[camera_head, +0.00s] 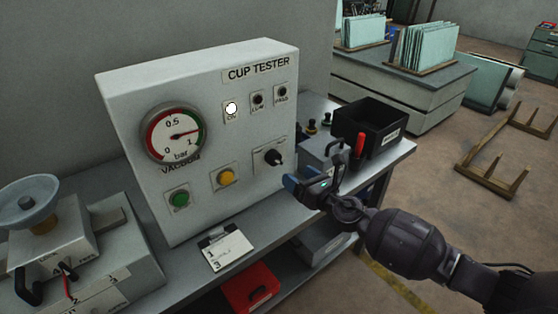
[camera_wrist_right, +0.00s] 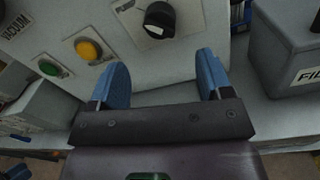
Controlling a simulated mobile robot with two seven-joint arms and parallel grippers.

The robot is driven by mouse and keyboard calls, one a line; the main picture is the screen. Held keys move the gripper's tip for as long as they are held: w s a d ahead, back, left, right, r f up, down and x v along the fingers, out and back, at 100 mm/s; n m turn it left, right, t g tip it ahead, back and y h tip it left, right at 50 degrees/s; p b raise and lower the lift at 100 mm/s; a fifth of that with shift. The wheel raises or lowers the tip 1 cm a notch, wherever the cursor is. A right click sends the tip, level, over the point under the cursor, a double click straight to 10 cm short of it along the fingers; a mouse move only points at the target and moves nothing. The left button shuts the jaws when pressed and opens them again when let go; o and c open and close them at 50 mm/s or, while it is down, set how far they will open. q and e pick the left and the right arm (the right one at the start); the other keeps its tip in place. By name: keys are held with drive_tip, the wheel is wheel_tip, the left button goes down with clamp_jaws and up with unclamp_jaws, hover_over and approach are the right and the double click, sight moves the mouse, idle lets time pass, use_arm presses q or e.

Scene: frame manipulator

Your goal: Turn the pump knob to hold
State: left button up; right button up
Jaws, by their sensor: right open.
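The pump knob (camera_head: 274,156) is a black rotary knob with a light pointer mark, on a pale plate at the lower right of the cup tester's front (camera_head: 208,146). In the right wrist view the knob (camera_wrist_right: 159,19) sits at the top, beyond my fingertips, beside a partly cut-off label that reads like PUMP. My right gripper (camera_head: 309,187) is open and empty, in front of the panel, below and to the right of the knob. Its two blue fingers (camera_wrist_right: 161,75) are apart and do not touch the knob. My left gripper is not in view.
A vacuum gauge (camera_head: 173,133), a green button (camera_head: 180,199) and a yellow button (camera_head: 225,178) are on the panel. A black bin (camera_head: 372,127) stands at the bench's right end. A clipboard card (camera_head: 227,251) lies before the panel. A suction cup device (camera_head: 30,200) stands left.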

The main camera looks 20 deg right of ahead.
sight(279, 162)
drive_tip(key=x, duration=0.9)
drive_tip(key=shift+w+b, duration=0.1)
drive_tip(key=shift+b, duration=0.3)
drive_tip(key=shift+c, duration=0.3)
drive_tip(key=c, duration=0.8)
drive_tip(key=shift+c, duration=0.2)
